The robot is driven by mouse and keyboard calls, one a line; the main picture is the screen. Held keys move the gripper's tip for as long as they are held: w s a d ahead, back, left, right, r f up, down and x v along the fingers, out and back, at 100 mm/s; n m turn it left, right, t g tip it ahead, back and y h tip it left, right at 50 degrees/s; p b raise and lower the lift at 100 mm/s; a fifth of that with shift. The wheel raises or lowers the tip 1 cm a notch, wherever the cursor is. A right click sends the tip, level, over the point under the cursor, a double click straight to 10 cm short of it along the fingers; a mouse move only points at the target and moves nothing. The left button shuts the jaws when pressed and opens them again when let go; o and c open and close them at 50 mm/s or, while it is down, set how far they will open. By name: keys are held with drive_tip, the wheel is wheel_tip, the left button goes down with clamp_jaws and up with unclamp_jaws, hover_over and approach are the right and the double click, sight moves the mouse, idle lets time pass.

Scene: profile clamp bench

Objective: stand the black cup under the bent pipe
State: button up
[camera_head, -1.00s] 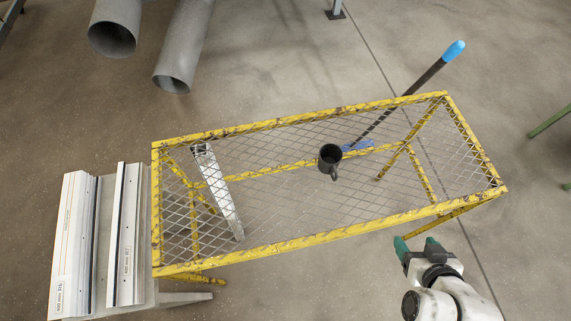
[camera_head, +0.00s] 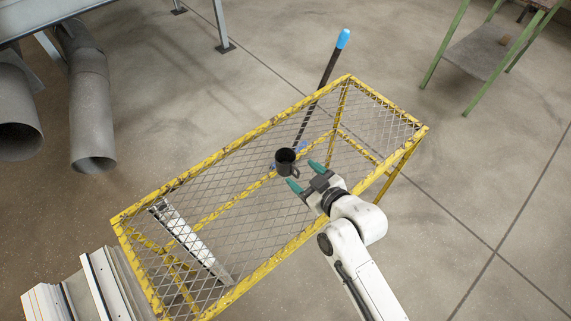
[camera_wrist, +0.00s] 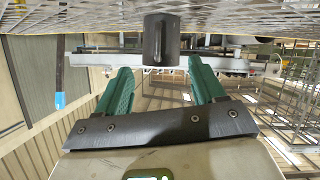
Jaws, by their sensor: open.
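I cannot tell which is the bent pipe.
A white metal profile (camera_head: 190,242) shows at the bench's left part. More profiles (camera_head: 85,290) are stacked at lower left. A blue-ended dark pole (camera_head: 330,65) rises behind the bench. A green-legged table (camera_head: 480,50) stands at upper right. The floor to the right is clear.

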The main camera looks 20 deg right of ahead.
sight(296, 170)
drive_tip(key=shift+f+p+x, duration=0.1)
drive_tip(key=shift+p+x, duration=0.1)
drive_tip(key=shift+x, duration=1.05)
drive_tip(key=shift+f+p+x, duration=0.15)
drive_tip(key=shift+x, duration=1.1)
drive_tip(key=shift+s+r, duration=0.1)
drive_tip(key=c, duration=1.1)
